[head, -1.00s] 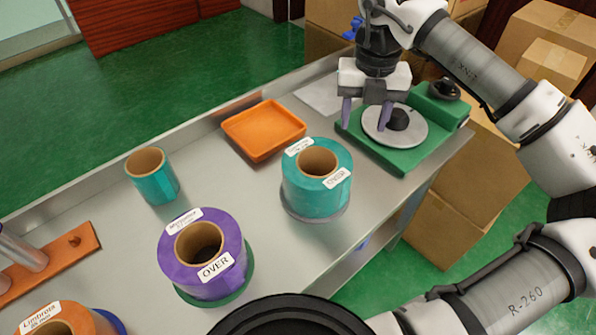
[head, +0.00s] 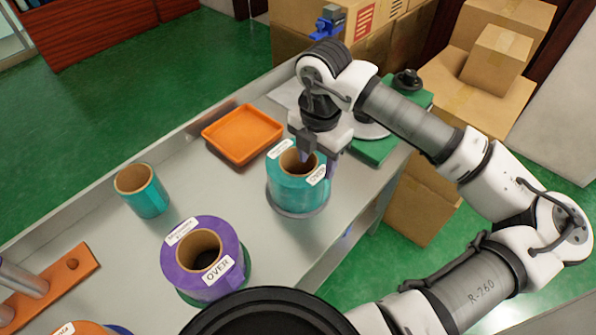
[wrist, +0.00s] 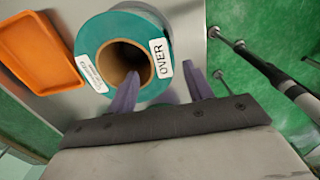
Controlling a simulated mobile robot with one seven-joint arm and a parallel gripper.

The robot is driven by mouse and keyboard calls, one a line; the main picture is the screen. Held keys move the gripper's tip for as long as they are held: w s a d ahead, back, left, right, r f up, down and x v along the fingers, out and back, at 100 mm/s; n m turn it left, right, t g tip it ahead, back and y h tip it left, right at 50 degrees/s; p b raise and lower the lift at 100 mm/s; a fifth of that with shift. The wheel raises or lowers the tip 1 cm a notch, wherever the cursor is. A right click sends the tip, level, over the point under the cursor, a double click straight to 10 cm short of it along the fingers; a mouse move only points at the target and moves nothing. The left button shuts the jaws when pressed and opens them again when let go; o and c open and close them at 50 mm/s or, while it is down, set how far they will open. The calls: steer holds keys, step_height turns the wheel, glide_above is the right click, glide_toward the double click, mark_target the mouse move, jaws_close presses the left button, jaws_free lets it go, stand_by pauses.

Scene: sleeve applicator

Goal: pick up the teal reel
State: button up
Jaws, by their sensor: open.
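The large teal reel (head: 285,190) stands upright on a grey round base (head: 300,213), with a brown core and two white labels, one reading "OVER". My gripper (head: 319,160) is open at the reel's right side. In the wrist view, one finger of my gripper (wrist: 161,75) overlaps the edge of the core opening and the other is beyond the outer rim of the teal reel (wrist: 95,35). The reel's wall lies between them. How deep the fingers reach, and whether they touch, I cannot tell. A smaller unlabelled teal roll (head: 150,200) stands at the left.
A purple reel (head: 185,278) stands nearby on a green base. An orange tray (head: 243,135) lies behind the teal reel. A green applicator (head: 378,151) is partly hidden behind my arm. The grey table (head: 120,255) has bare room between the small roll and tray.

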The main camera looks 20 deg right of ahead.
mark_target(317, 174)
steer(key=shift+d+f+p, duration=0.2)
steer(key=shift+f+p, duration=1)
steer(key=shift+f, duration=2.3)
steer(key=shift+c, duration=0.3)
jaws_close()
steer(key=shift+w+r, duration=0.1)
steer(key=shift+r, duration=0.05)
